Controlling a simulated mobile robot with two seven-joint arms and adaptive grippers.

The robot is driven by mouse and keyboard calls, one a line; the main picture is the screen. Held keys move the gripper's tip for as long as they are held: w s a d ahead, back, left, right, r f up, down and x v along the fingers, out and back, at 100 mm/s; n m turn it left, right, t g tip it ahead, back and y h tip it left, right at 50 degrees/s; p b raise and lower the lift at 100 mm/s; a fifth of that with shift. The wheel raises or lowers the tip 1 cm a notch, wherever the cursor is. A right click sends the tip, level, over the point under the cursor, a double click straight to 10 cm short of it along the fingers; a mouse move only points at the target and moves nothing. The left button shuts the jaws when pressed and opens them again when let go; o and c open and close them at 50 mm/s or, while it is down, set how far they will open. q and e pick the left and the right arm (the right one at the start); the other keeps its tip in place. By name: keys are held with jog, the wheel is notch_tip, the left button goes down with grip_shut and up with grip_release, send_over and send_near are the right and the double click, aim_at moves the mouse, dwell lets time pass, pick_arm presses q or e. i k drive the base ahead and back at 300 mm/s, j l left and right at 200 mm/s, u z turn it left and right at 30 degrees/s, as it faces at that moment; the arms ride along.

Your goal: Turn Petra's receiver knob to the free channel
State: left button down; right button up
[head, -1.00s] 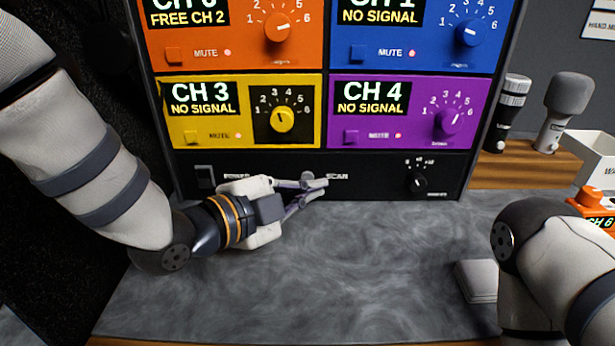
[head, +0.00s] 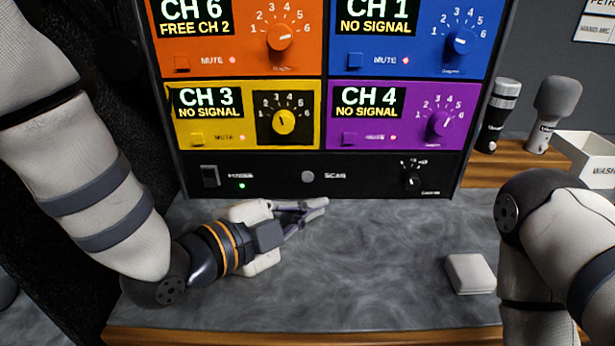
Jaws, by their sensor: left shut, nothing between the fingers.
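The receiver rack shows an orange unit (head: 205,45) reading CH 6, FREE CH 2, and a blue unit (head: 400,45) reading CH 1, NO SIGNAL. Below are a yellow unit (head: 240,138) reading CH 3 and a purple unit (head: 345,115) reading CH 4, both NO SIGNAL. Each has a knob: orange (head: 280,37), blue (head: 460,41), yellow (head: 284,122), purple (head: 438,123). The small labels under the knobs are too blurred to read. My left gripper (head: 317,206) is shut and empty, low in front of the rack's black bottom panel. My right gripper is out of view.
The black bottom panel has a SCAN button (head: 308,176) and a small knob (head: 411,180). A pale square block (head: 470,273) lies near my right arm. The grey worktop's middle is clear.

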aim_at(279, 37)
jog(key=k, duration=1)
